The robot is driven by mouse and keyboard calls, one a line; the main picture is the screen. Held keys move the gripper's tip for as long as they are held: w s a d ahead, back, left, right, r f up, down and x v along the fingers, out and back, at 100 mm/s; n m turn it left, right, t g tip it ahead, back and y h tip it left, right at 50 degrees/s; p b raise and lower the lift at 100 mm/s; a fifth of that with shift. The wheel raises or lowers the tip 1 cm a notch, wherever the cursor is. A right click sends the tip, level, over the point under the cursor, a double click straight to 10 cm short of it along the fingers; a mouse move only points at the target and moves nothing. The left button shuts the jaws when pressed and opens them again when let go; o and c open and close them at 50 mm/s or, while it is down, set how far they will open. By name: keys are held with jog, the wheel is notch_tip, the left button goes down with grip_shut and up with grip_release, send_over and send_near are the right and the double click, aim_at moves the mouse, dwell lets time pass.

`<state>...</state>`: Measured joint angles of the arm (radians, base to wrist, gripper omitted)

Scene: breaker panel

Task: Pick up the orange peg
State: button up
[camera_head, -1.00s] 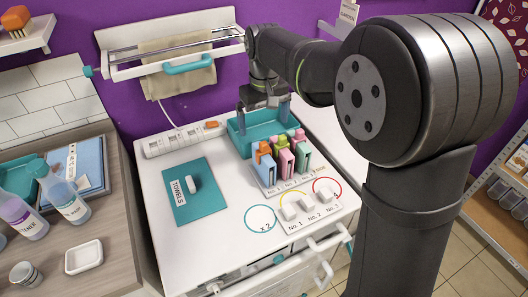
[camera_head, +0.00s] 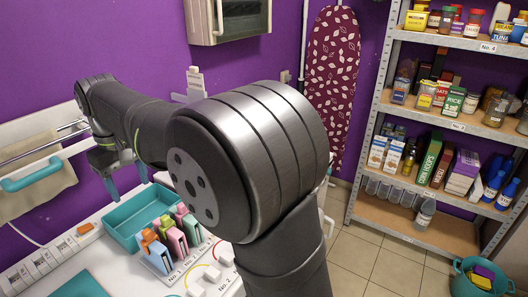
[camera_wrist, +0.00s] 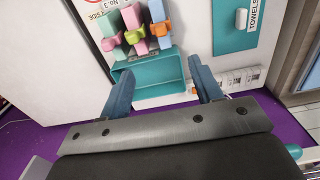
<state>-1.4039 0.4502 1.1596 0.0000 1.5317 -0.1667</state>
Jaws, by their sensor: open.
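An orange peg-like piece (camera_head: 149,238) sits on top of the upright blue block (camera_head: 158,256), the left one in a row of three in the head view. The orange piece (camera_wrist: 161,29) also shows in the wrist view, at the right of the row. Beside it stand a pink block (camera_head: 176,243) and a green block (camera_head: 191,230), topped with green and pink pieces. My gripper (camera_head: 126,180) is open and empty, above the back of the teal tray (camera_head: 141,217). In the wrist view my gripper's two fingers (camera_wrist: 160,72) are spread apart over the tray, away from the orange piece.
A white power strip (camera_head: 45,262) with an orange switch lies left of the tray. A towel rail (camera_head: 45,165) is on the wall near my arm. Shelves (camera_head: 440,130) stand at the right.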

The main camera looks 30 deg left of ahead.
jog(key=shift+c, duration=0.8)
send_over(146, 231)
jog(key=f, duration=1)
jog(key=shift+w+a, duration=0.15)
jog(key=shift+a, duration=0.15)
jog(key=shift+d+f, duration=0.15)
jog(key=shift+f, duration=1.2)
jog(key=shift+d+f, duration=0.1)
jog(key=shift+f, duration=1.2)
grip_shut()
